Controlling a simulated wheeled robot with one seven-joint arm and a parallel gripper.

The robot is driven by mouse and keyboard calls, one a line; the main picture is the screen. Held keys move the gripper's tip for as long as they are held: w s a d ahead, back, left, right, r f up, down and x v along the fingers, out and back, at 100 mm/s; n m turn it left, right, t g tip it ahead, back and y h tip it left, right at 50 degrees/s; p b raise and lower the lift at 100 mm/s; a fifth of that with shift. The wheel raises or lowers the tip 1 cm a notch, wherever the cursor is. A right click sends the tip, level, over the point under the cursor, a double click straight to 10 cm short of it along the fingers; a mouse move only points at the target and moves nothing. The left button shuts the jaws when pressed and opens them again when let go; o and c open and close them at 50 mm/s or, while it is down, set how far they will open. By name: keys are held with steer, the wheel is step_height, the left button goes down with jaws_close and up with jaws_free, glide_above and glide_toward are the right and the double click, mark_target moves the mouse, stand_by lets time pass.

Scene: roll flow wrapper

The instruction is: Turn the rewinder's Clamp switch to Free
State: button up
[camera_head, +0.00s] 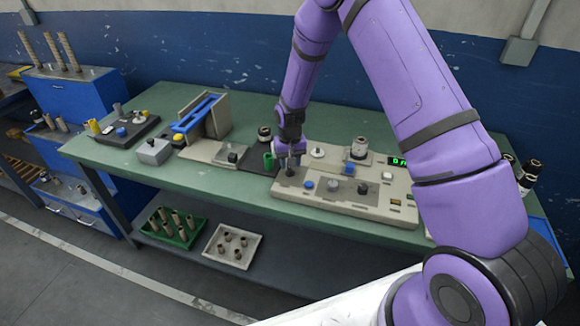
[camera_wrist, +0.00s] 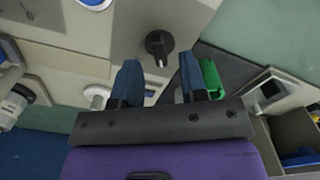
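The rewinder is a beige machine (camera_head: 330,199) on the green bench, with knobs, buttons and a green-lit display. In the wrist view a black rotary switch (camera_wrist: 157,42) sits on its beige panel, with a light mark on its lower end. It seems to be the Clamp switch, but I cannot read any label. In the head view my gripper (camera_head: 290,160) hangs over the panel's left end and partly hides the switch. In the wrist view my gripper (camera_wrist: 160,63) is open and empty. The switch shows between and just beyond the fingertips; I see no contact.
A green cylinder (camera_head: 268,161) stands close left of my gripper. A white round knob (camera_head: 318,152), a blue button (camera_head: 308,185) and a white roll (camera_head: 359,149) are on the rewinder. Another machine (camera_head: 205,115) with a blue part stands left.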

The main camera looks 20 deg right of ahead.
step_height(320, 180, up, 8)
steer(key=shift+r, duration=0.2)
stand_by(0.4)
step_height(320, 180, up, 15)
steer(key=t, duration=0.1)
glide_above(290, 168)
steer(key=s+d, duration=0.2)
steer(key=s, duration=0.3)
steer(key=s+d+r+t, duration=0.2)
steer(key=s+r, duration=0.8)
steer(key=r, duration=0.1)
steer(key=s+d+r+t, duration=0.1)
steer(key=s+r, duration=0.3)
steer(key=s, duration=0.7)
steer(key=s+d+r+n+t, duration=0.1)
steer(key=s+r, duration=0.3)
steer(key=s, duration=0.7)
steer(key=shift+s+d, duration=0.4)
